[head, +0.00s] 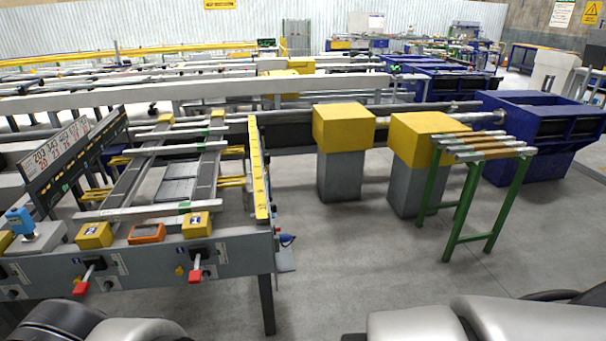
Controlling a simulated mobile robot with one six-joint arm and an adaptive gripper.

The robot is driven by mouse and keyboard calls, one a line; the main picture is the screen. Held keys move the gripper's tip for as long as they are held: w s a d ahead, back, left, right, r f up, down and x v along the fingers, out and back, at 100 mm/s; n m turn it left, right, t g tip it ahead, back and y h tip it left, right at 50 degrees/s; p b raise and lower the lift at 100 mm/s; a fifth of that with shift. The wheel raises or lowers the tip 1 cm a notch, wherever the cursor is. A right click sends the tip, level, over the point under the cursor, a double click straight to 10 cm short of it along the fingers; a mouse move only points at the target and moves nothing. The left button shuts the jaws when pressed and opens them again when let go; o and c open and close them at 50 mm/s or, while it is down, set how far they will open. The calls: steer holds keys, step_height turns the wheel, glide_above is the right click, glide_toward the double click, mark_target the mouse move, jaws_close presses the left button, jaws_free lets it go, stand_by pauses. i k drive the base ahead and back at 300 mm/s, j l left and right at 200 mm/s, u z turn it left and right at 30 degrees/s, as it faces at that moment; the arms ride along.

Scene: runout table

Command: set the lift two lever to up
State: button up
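Two levers with red grips stick out of the grey front panel (150,264) of the runout table at the lower left. The left lever (82,285) slants down and to the left from its dark pivot. The right lever (195,275) hangs down from its dark pivot, tilted slightly left. A small blue plate sits beside each pivot, too small to read, so I cannot tell which lever is lift two. My gripper is not in view; only grey and dark parts of my own body show along the bottom edge.
Yellow boxes (94,235), an orange device (147,233) and a blue-topped control (21,222) sit above the panel. A green-legged roller stand (464,215) and yellow-topped grey pedestals (341,175) stand to the right. The grey floor (345,255) right of the table is clear.

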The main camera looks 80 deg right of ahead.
mark_target(267, 157)
steer(key=z, duration=2.6)
steer(key=i+z, duration=0.15)
steer(key=i, duration=0.5)
steer(key=i+j+z, duration=0.1)
steer(key=i, duration=0.55)
steer(key=i+j+z, duration=0.15)
steer(key=i, duration=0.5)
